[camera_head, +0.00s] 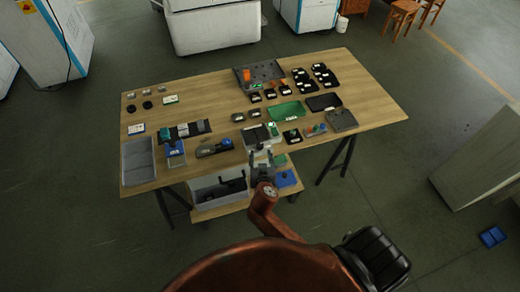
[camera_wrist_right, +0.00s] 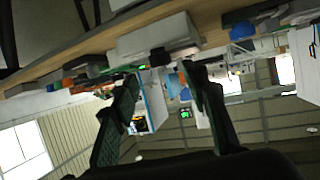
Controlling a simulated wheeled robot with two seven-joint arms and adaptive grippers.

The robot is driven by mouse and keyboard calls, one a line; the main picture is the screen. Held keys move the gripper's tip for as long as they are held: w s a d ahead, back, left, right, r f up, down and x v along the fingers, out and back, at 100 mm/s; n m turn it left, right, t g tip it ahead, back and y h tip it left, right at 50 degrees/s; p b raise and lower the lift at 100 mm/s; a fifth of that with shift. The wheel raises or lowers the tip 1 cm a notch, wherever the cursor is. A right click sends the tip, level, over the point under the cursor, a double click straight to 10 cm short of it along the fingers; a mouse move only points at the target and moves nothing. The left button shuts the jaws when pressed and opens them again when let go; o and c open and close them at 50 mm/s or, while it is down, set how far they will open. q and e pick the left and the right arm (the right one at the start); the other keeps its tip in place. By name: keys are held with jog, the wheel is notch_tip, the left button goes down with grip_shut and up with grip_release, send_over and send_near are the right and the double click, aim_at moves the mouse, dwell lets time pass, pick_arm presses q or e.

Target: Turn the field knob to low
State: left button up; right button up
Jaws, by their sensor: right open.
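A grey box-shaped unit with a dark top (camera_head: 256,136) and a small green light stands near the table's front edge. My right gripper (camera_head: 263,161) is at the front edge of the table, just in front of this unit, and hides part of it. In the right wrist view the open, empty fingers (camera_wrist_right: 163,78) point at a pale grey box (camera_wrist_right: 150,38). A small dark part (camera_wrist_right: 160,56) on that box shows between and beyond the fingertips; I cannot tell whether it is the field knob. Its setting and any marks are too small to read. My left gripper is out of view.
The wooden table (camera_head: 225,97) holds a grey bin (camera_head: 138,148), a green tray (camera_head: 287,111), a grey pegged tray (camera_head: 261,88) and several small parts close around the unit. A lower shelf (camera_head: 230,209) carries another grey bin (camera_head: 205,189). Bare wood lies at the right end.

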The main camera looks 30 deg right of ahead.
aim_at(260, 148)
jog(key=x, duration=0.4)
jog(key=shift+w+f, duration=0.1)
jog(key=shift+w, duration=0.05)
jog(key=shift+w+d+f, duration=0.25)
jog(key=shift+w, duration=0.25)
grip_shut()
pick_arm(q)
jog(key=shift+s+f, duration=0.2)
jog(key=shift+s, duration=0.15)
